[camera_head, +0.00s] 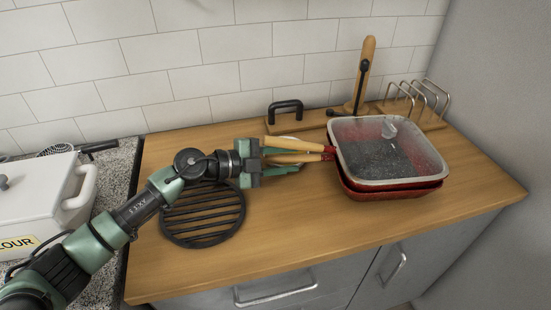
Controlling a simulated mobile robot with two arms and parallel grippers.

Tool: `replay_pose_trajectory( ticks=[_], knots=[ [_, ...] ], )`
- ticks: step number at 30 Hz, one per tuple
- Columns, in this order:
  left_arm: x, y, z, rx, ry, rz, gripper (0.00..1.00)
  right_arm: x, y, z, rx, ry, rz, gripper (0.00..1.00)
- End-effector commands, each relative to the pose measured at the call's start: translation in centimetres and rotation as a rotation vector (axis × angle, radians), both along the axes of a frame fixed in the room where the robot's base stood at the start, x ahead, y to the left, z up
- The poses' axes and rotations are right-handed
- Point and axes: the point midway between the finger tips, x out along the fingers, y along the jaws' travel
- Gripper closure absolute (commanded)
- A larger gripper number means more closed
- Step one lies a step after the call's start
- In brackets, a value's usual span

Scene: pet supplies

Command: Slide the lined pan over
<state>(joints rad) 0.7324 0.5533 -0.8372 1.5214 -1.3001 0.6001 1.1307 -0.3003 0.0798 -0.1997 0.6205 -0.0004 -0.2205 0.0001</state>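A red pan (374,187) with a clear, pale-rimmed liner (441,166) sits at the right of the wooden counter. Dark grey granular stuff (372,158) lies in the liner. A second red layer shows under the pan's rim. Two light wooden handles (300,145) with red joints reach left from the pan. My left gripper (280,160) is at the left ends of these handles, with the lower handle seeming to lie between its fingers. The handles partly hide the fingers, so I cannot tell whether they are closed. My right gripper is not in view.
A round black grate (203,226) lies under my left arm. A board with a black handle (286,106), a wooden upright (364,75) and a wire rack (417,97) stand behind the pan. A white flour box (38,195) is at left. The counter's front is clear.

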Motion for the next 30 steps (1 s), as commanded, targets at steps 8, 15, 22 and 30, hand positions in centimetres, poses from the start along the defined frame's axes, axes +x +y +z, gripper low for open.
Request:
replay_pose_trajectory(
  ticks=[8, 15, 22, 30],
  knots=[
    [0.11, -0.22, -0.09, 0.001, -0.001, 0.001, 0.68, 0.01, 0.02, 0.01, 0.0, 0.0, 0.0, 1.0],
    [0.09, -0.21, -0.09, 0.001, 0.0, 0.0, 1.0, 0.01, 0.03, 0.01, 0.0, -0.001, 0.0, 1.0],
    [0.09, -0.21, -0.09, 0.001, 0.0, -0.001, 1.0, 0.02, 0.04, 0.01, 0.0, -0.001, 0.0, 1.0],
    [0.08, -0.2, -0.1, 0.001, 0.0, -0.001, 1.0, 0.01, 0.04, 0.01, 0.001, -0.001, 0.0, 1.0]
  ],
)
